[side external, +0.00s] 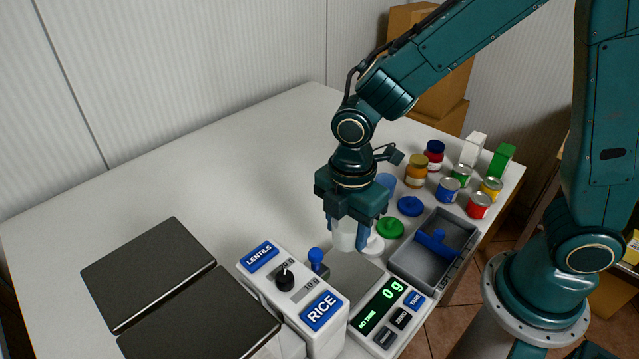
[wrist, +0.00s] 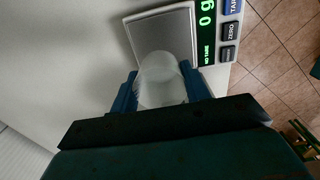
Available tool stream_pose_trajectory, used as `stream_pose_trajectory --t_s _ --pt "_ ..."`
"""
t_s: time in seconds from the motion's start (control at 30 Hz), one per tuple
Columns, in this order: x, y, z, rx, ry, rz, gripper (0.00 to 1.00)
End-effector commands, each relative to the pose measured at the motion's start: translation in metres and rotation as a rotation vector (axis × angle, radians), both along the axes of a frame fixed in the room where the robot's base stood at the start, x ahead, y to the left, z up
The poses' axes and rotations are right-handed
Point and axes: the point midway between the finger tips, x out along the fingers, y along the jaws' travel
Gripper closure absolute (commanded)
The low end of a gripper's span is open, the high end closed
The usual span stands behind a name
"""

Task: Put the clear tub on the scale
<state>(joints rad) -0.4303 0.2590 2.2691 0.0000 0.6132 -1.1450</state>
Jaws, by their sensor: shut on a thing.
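The clear tub (side external: 343,236) is a translucent, whitish cup. My gripper (side external: 346,230) points down and is shut on it, one blue finger on each side; the wrist view also shows the tub (wrist: 160,75) between the fingers (wrist: 160,90). The scale (side external: 372,322) has a grey plate (wrist: 160,35) and a green display that reads 0 g and NO TARE. In the wrist view the tub overlaps the plate's near edge. In the side view it is just behind the plate; whether it touches anything below cannot be told.
A white dispenser (side external: 300,292) labelled LENTILS and RICE stands left of the scale, with a blue knob (side external: 317,258) beside it. A grey tray (side external: 405,262) with a blue item is at right. Green (side external: 390,228) and blue (side external: 410,206) lids lie behind. The table's back left is clear.

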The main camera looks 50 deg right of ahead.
Motion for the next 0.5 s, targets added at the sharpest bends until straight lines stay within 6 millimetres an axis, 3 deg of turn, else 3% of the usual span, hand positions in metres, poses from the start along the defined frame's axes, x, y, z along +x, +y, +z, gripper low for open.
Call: stream_pose_trajectory --t_s 0.5 --pt "-0.0066 0.0041 -0.0078 -0.001 0.001 -0.005 0.75"
